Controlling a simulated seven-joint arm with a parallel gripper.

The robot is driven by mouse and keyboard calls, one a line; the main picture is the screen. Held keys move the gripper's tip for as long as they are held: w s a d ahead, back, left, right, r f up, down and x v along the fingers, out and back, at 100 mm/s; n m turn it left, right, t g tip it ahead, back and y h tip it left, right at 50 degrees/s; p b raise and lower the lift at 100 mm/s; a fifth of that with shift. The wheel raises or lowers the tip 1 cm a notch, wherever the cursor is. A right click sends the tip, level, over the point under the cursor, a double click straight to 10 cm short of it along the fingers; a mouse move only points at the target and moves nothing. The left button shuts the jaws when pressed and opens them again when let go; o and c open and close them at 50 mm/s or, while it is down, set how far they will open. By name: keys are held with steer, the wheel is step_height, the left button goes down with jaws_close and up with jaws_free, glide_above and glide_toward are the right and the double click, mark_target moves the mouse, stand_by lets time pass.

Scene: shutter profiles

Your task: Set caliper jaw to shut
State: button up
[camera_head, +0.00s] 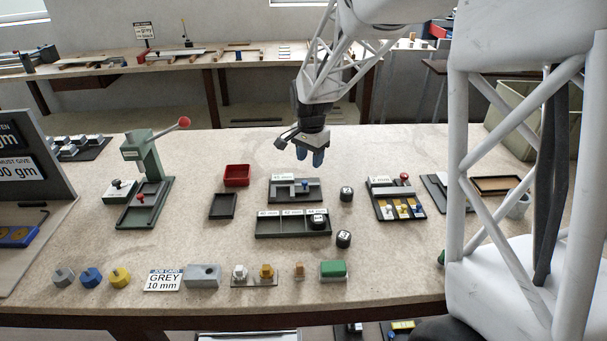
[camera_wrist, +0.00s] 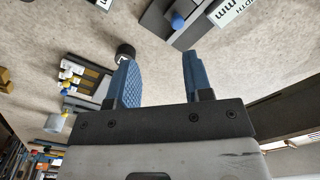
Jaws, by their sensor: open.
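The caliper (camera_head: 283,196) is a dark tray with a grey bar, a small blue knob (camera_head: 305,185) and a white label behind it, near the middle of the bench. In the wrist view the caliper's dark base (camera_wrist: 158,21) is at the top, with the blue knob (camera_wrist: 177,20) on it. I cannot tell how wide the caliper jaw stands. My gripper (camera_head: 310,157) is open and empty, with blue fingers, above and behind the caliper. Both fingers also show in the wrist view (camera_wrist: 158,62), with nothing between them.
A labelled rack (camera_head: 270,229) with a black cube in it lies in front of the caliper. Black cubes (camera_head: 346,194) (camera_head: 343,238) stand to its right. A tray with a red knob (camera_head: 404,177) is further right, a red bin (camera_head: 237,176) left. The green press (camera_head: 146,165) stands taller.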

mark_target(305, 182)
steer(key=shift+w+a+f+m, duration=0.15)
steer(key=shift+w+a+f, duration=0.2)
steer(key=shift+w+f, duration=0.25)
steer(key=shift+w+a+f+m, duration=0.15)
steer(key=shift+w+a+f, duration=0.2)
steer(key=shift+w+f, duration=0.25)
steer(key=shift+r, duration=0.1)
steer(key=shift+f, duration=3.9)
jaws_close()
